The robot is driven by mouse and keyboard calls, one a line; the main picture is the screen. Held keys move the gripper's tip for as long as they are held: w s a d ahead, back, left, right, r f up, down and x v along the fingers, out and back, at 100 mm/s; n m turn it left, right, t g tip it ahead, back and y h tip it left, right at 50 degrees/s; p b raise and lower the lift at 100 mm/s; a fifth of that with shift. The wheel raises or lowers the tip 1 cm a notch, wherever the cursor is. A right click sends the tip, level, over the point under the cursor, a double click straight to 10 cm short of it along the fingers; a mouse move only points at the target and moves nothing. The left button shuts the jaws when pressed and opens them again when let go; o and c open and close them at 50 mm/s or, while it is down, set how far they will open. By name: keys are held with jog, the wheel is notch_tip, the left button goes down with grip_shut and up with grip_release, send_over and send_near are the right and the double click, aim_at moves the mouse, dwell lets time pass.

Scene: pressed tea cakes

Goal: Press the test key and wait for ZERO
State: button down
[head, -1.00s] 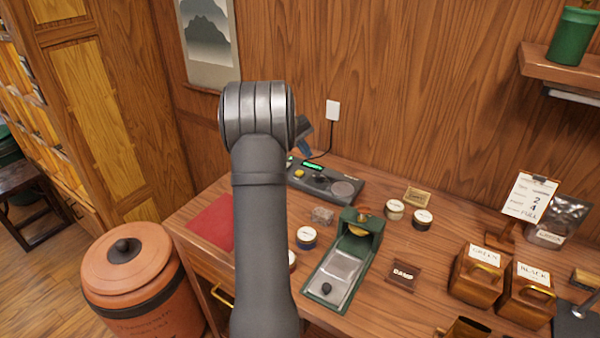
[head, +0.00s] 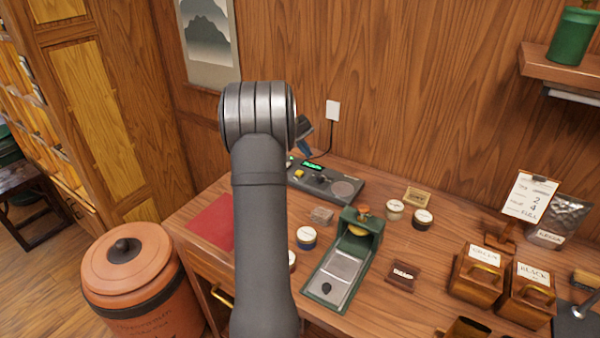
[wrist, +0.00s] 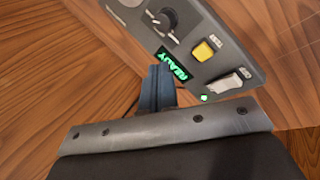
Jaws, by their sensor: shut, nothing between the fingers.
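The dark grey test device (head: 325,183) lies on the desk near the wall; part of it also shows in the wrist view (wrist: 190,35). Its lit green display (wrist: 173,64) appears to read READY. The square yellow key (wrist: 204,50) sits beside the display, with a small label too blurred to read. A white rocker switch (wrist: 230,82) and a small green light (wrist: 204,98) are near the device's end. My gripper (wrist: 157,72) is shut and empty, with its fingertips beside the display's edge, apart from the yellow key. In the head view my arm hides most of the gripper.
A green press (head: 352,245), small round tins (head: 306,237) and a dark stamp block (head: 402,276) stand on the desk (head: 420,310). A red mat (head: 212,222) lies at left. A black cord runs to the wall outlet (head: 333,110). Wooden boxes (head: 478,272) stand at right.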

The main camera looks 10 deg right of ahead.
aim_at(299, 174)
jog(key=shift+w+a+f+m+t+y, duration=0.1)
jog(key=shift+a+f+m+t+y, duration=0.1)
jog(key=shift+a+m+t+y, duration=0.25)
jog(key=shift+a+f+m+t+y, duration=0.2)
jog(key=shift+a+m+t+y, duration=0.15)
jog(key=shift+m+t+y, duration=0.15)
jog(key=shift+w+a+m+t+y, duration=0.1)
jog(key=shift+a+m+t+y, duration=0.25)
jog(key=shift+m+t+y, duration=0.25)
jog(key=r+m+t, duration=0.1)
jog(key=m, duration=0.2)
jog(key=r+m+t+y, duration=0.1)
jog(key=r+m+t, duration=0.1)
jog(key=m, duration=0.1)
jog(key=r+m+t, duration=0.1)
jog(key=m+t, duration=0.1)
jog(key=m, duration=0.1)
jog(key=shift+d+r+t, duration=0.2)
jog(key=shift+r+t, duration=0.05)
jog(key=shift+f, duration=0.1)
jog(key=shift+f, duration=4.3)
jog(key=shift+f, duration=0.1)
